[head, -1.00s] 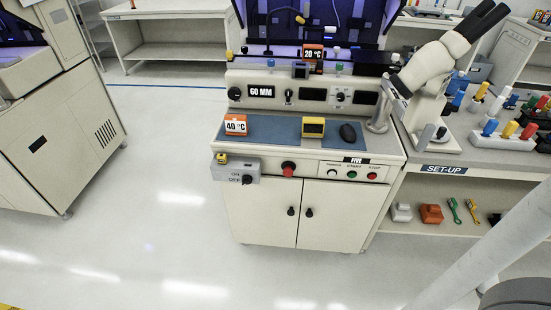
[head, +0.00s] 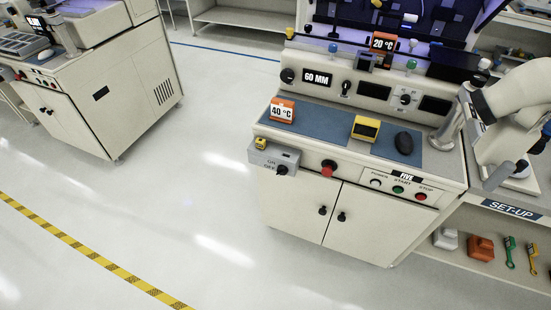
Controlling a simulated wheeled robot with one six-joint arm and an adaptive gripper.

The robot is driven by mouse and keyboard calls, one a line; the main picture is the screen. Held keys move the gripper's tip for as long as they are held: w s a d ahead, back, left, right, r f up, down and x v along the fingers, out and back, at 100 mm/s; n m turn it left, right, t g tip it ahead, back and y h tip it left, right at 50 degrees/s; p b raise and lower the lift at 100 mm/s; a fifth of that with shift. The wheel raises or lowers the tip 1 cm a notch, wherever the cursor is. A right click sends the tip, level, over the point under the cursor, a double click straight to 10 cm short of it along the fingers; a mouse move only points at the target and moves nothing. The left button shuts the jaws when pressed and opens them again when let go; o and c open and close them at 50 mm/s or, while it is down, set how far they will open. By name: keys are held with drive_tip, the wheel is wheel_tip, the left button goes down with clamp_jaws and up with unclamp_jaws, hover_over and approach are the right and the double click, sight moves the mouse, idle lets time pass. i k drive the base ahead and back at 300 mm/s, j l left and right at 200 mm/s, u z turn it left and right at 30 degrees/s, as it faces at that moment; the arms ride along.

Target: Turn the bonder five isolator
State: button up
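The bonder five bench carries a black FIVE label (head: 407,176) on its front panel. Its isolator (head: 273,158) is a grey box at the left end of the front edge, marked ON and OFF. A black rotary knob (head: 282,170) sits on its face, near the OFF mark; its exact angle is too small to tell. A small yellow item (head: 261,143) sits at the top left of the box. Nothing covers the isolator. My gripper is not in view.
A red button (head: 329,166) and a POWER, START and STOP panel (head: 398,188) lie right of the isolator. Another machine (head: 110,90) is at the left. Open floor (head: 200,200) with a yellow-black line (head: 90,253) lies between.

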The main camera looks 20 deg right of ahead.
sight(281, 170)
drive_tip(key=i+u, duration=0.25)
drive_tip(key=u, duration=0.25)
drive_tip(key=i+u, duration=0.25)
drive_tip(key=u, duration=0.25)
